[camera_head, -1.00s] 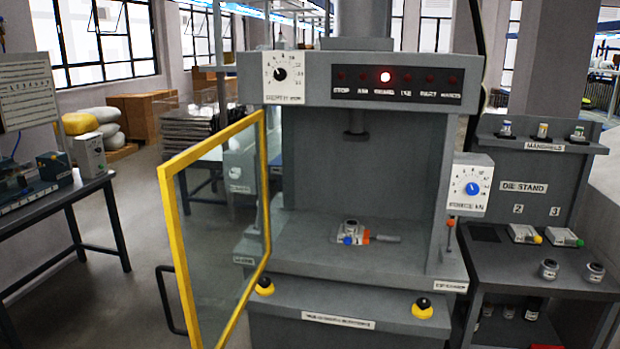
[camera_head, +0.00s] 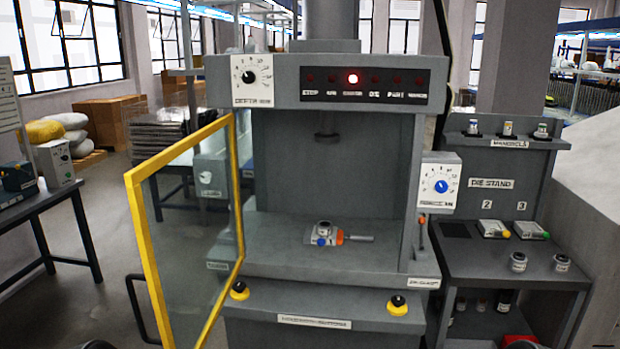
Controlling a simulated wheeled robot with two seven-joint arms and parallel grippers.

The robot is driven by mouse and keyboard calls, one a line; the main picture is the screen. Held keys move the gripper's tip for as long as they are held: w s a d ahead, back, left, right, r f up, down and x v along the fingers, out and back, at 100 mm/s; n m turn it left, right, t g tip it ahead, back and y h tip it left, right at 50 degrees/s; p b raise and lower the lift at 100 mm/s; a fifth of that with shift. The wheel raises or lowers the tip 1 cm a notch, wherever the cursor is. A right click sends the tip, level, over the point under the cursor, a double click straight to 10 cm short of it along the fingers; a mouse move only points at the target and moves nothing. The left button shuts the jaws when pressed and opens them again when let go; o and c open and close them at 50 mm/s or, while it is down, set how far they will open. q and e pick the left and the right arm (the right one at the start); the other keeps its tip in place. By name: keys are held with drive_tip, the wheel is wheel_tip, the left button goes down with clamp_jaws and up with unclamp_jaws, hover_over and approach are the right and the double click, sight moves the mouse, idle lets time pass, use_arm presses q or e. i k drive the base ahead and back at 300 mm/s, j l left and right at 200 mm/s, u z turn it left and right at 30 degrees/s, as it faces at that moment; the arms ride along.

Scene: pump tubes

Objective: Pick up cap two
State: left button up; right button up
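Two small grey-and-white cylindrical parts stand on the die stand bench at the right: a left one (camera_head: 518,262) and a right one (camera_head: 561,262). They look like caps, but I cannot read any number on them, so I cannot tell which is cap two. Another similar round part (camera_head: 323,229) sits on a small die block (camera_head: 322,240) with blue and orange details, on the press bed. Neither of my grippers can be made out in this view.
The press (camera_head: 330,258) stands in the middle, its yellow-framed glass door (camera_head: 190,235) swung open to the left. The die stand (camera_head: 495,185) holds two die blocks beside numbers 2 and 3. Mandrels (camera_head: 507,130) stand on the shelf above. Two black-topped yellow buttons line the press front.

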sight(327, 231)
drive_tip(key=j+z, duration=0.2)
drive_tip(key=j, duration=0.5)
drive_tip(key=j+z, duration=0.2)
drive_tip(key=j, duration=0.55)
drive_tip(key=j+z, duration=0.15)
drive_tip(key=j, duration=0.55)
drive_tip(key=k+j+z, duration=0.2)
drive_tip(key=j, duration=0.5)
drive_tip(key=z, duration=2.05)
drive_tip(key=i, duration=2.95)
drive_tip(key=u, duration=0.35)
